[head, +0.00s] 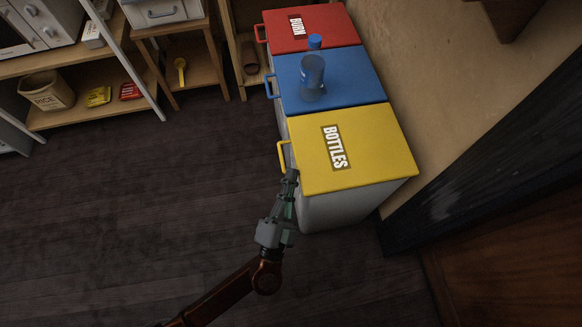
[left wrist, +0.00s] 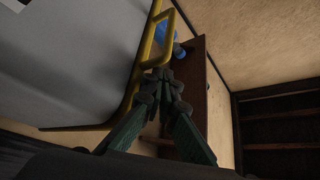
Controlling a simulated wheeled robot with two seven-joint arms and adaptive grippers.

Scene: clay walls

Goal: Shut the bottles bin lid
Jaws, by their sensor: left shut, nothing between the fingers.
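The bottles bin has a yellow lid (head: 375,150) with a dark BOTTLES label and a pale grey body (head: 340,210). The lid lies flat over the body, about level with the lids beside it, and no gap shows. Its yellow handle (head: 284,157) sticks out on the left side and also shows in the left wrist view (left wrist: 166,15). My left gripper (head: 292,174) is shut and empty, with its fingertips close to the handle's near end; I cannot tell if they touch. In the left wrist view the fingertips (left wrist: 157,75) are beside the yellow lid edge. My right gripper is not in view.
A blue-lidded bin (head: 355,75) and a red-lidded bin (head: 330,30) stand behind in a row. A clear blue bottle (head: 312,80) stands on the blue lid. Shelves (head: 75,113) are at the far left. The wall (head: 450,90) is close on the right. The floor (head: 130,210) at left is clear.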

